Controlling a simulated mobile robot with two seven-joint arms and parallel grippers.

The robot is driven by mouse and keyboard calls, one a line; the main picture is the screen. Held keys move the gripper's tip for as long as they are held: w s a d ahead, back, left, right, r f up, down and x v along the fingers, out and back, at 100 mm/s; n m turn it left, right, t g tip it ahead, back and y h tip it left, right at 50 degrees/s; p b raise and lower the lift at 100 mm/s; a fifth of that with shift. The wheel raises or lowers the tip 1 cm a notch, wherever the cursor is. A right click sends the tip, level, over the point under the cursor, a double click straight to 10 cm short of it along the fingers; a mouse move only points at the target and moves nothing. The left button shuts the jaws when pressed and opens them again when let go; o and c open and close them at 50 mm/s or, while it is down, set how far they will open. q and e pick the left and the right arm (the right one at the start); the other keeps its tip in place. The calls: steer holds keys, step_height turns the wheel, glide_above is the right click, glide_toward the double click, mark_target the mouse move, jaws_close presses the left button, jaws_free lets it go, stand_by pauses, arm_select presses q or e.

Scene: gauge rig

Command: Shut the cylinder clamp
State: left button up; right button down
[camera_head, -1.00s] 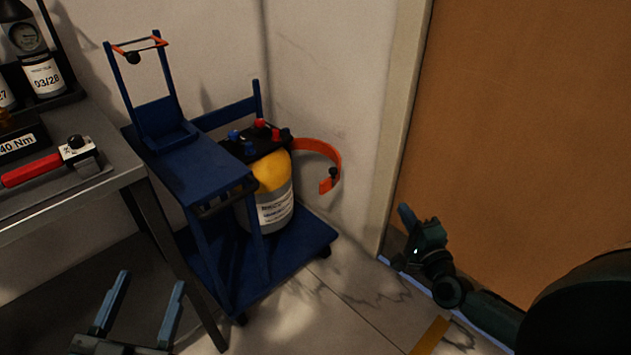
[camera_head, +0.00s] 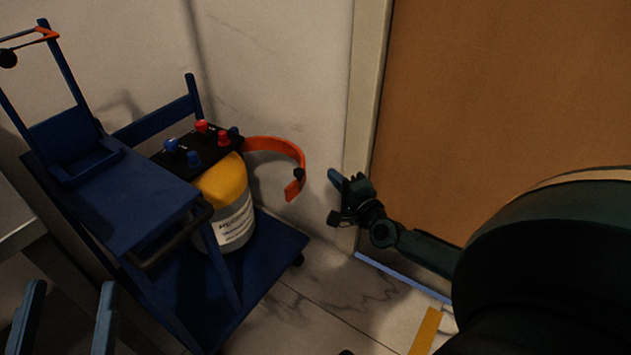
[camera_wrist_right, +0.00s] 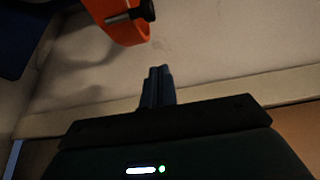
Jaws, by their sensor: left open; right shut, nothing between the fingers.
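The cylinder clamp (camera_head: 286,154) is an orange curved band with a black knob at its free end. It stands swung open to the right of the grey cylinder (camera_head: 231,215) with the yellow shoulder. Its end also shows at the top of the right wrist view (camera_wrist_right: 120,18). My right gripper (camera_head: 335,178) is shut and empty, a little right of the clamp's free end and apart from it. Its closed fingers (camera_wrist_right: 158,75) point toward the wall below the clamp. My left gripper (camera_head: 66,300) is open and empty at the lower left.
The cylinder stands on a blue cart (camera_head: 265,265) with a black valve block (camera_head: 197,150) carrying red and blue knobs above it. A grey bench edge (camera_head: 18,230) is at the left. An orange-brown door (camera_head: 490,110) is behind my right arm. Marble floor (camera_head: 330,300) lies free in front.

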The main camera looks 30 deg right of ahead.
arm_select(q)
steer(key=shift+r, duration=0.1)
arm_select(e)
steer(key=shift+w+a, duration=1.65)
steer(key=shift+a, duration=0.2)
arm_select(q)
steer(key=shift+w+r+p, duration=0.1)
steer(key=shift+r+p, duration=0.05)
steer(key=shift+p, duration=0.2)
arm_select(e)
steer(key=shift+a, duration=0.1)
